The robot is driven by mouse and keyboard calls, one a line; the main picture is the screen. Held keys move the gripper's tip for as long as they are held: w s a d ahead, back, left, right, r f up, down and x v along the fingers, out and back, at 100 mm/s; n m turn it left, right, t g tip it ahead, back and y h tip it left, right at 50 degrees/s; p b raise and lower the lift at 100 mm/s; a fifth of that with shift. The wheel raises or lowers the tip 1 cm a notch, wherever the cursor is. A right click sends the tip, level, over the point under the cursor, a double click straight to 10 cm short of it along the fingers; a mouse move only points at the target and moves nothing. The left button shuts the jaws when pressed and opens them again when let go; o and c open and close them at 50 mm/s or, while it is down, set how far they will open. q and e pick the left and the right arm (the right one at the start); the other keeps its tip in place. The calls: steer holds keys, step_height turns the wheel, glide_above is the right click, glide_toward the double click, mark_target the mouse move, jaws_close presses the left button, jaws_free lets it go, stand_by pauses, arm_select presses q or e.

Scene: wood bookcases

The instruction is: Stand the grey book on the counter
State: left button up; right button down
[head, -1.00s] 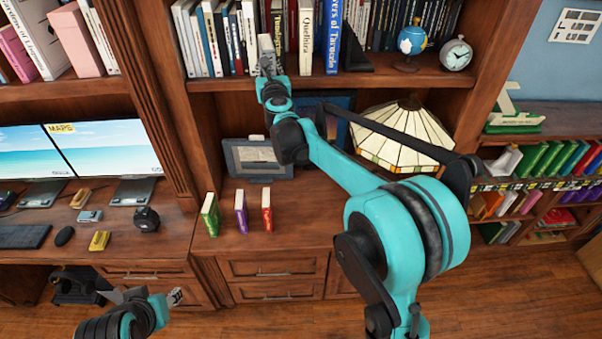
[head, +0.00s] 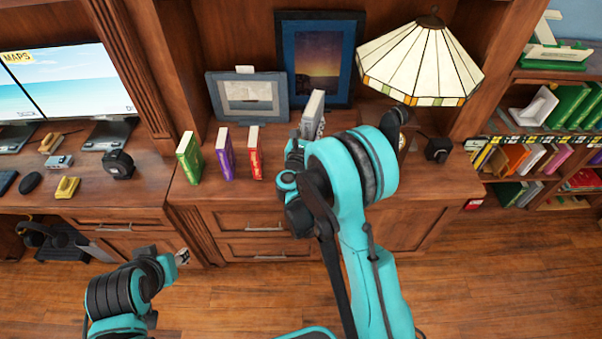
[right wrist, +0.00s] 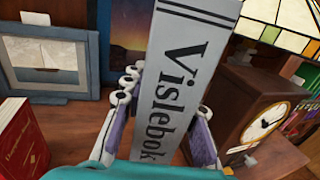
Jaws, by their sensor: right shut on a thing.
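In the head view my right gripper (head: 306,135) is over the counter (head: 222,197), right of the red book. The book's lower end is hidden, so I cannot tell whether it touches the counter. My left gripper (head: 182,257) is low in front of the drawers, away from the books; its jaws are unclear.
Green (head: 189,158), purple (head: 226,153) and red (head: 255,153) books stand in a row on the counter. Picture frames (head: 249,99) (head: 318,60) stand behind. A wooden clock (right wrist: 240,125) and a lamp (head: 420,65) are to the right.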

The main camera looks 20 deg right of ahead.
step_height(320, 180, down, 3)
steer(key=s+d+m+g+h, duration=0.2)
steer(key=s+m+g+h, duration=0.1)
steer(key=m+g+h, duration=0.2)
steer(key=w+a+f+g+h+b, duration=0.1)
steer(key=w+a+f+b, duration=0.5)
steer(key=f, duration=0.5)
steer(key=shift+w+a+f, duration=0.3)
steer(key=shift+w+f, duration=0.05)
steer(key=shift+w, duration=0.9)
steer(key=shift+f, duration=0.2)
steer(key=c, duration=1.2)
jaws_free()
steer(key=shift+r, duration=0.1)
